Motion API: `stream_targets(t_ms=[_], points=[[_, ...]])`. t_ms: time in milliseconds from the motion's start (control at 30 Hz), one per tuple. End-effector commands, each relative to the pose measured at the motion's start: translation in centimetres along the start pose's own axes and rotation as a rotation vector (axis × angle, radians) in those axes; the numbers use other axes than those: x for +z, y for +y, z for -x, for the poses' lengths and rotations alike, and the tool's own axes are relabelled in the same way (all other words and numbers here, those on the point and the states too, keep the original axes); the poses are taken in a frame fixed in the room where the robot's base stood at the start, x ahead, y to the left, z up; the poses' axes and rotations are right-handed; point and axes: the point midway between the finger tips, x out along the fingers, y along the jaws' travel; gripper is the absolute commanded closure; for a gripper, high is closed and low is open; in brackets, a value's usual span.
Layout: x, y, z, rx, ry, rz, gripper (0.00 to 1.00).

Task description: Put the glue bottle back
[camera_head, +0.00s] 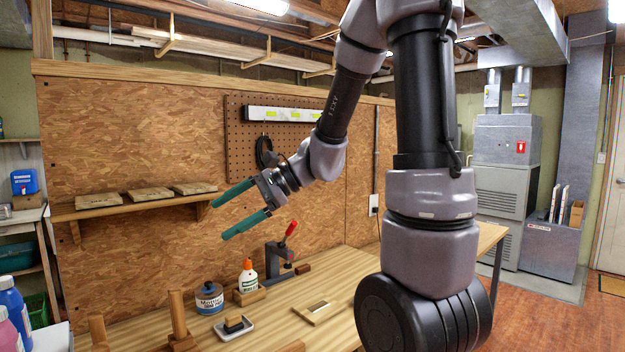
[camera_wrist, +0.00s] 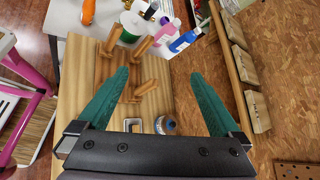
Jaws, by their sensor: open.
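A white glue bottle (camera_head: 248,279) with an orange cap and a green-marked label stands upright on the wooden workbench (camera_head: 350,283) in the head view. Its base is at a small wooden block or holder (camera_head: 249,296); I cannot tell whether it sits fully inside it. My gripper (camera_head: 219,220) is open and empty, above and left of the bottle, well clear of the bench. Its teal fingers are spread in the wrist view (camera_wrist: 158,73), with nothing between them held. The glue bottle cannot be made out in the wrist view.
A blue round tin (camera_head: 209,298) is left of the bottle and a dark clamp with a red handle (camera_head: 279,260) right of it. A small tray (camera_head: 234,328) and wooden posts (camera_head: 178,318) are in front. A wall shelf (camera_head: 140,204) is left of my gripper.

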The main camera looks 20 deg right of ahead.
Motion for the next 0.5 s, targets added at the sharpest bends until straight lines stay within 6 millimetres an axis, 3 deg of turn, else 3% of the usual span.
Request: stream_targets(t_ms=[33,100,233,500], points=[[1.4,1.0,1.5,0.041,0.047,0.109,0.00],[2.4,2.5,3.4,0.107,0.125,0.249,0.00],[3.2,4.9,7.4,0.213,0.305,0.506,0.00],[3.7,6.7,15.6,0.348,0.694,0.913,0.00]])
